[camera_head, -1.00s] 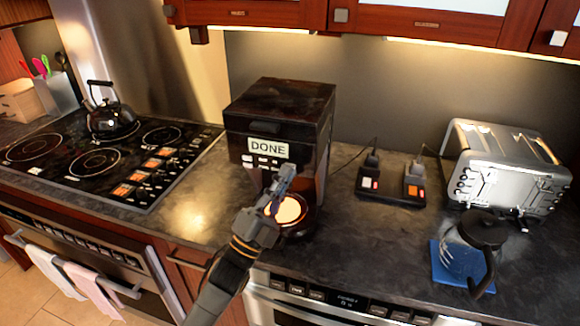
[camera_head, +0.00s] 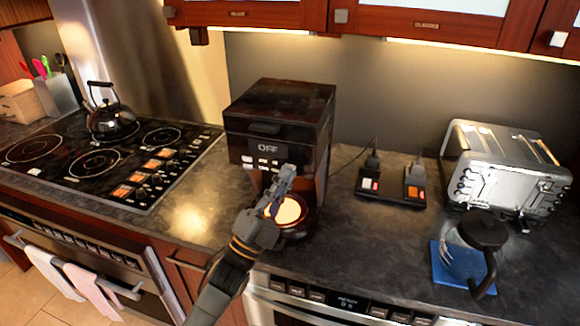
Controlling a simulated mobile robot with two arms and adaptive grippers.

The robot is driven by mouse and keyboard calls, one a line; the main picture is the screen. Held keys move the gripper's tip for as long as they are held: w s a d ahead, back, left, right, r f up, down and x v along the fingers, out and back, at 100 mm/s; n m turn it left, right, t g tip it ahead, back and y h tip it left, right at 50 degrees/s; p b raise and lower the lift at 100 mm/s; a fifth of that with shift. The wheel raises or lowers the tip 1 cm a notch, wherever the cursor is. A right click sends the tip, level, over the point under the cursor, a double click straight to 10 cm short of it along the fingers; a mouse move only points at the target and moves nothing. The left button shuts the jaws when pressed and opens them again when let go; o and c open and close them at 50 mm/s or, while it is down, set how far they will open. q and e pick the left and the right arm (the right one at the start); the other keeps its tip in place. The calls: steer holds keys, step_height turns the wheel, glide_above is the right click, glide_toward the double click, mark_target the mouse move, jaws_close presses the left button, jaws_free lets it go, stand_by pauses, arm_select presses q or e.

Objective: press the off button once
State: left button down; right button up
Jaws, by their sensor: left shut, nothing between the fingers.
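The black coffee machine (camera_head: 280,107) stands on the counter in the middle of the head view. Its small dark display (camera_head: 268,148) reads OFF. A short row of pale buttons (camera_head: 262,165) sits below the display. My left gripper (camera_head: 287,172) is shut and empty, its tips close to the right end of the button row. I cannot tell whether the tips touch a button. The gripper hides part of the machine's front and of the round cup or dish (camera_head: 291,212) with pale contents in the machine's base. My right gripper is not in view.
A cooktop with a black kettle (camera_head: 112,121) is on the left. A power strip (camera_head: 391,187) with plugs, a silver toaster (camera_head: 508,176) and a glass jug (camera_head: 475,245) on a blue mat (camera_head: 447,267) are on the right. Cabinets hang above.

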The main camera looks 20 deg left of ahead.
arm_select(q)
steer(key=shift+s, duration=0.45)
steer(key=shift+s+a+p, duration=0.1)
steer(key=shift+s+p, duration=0.5)
steer(key=shift+s, duration=1.9)
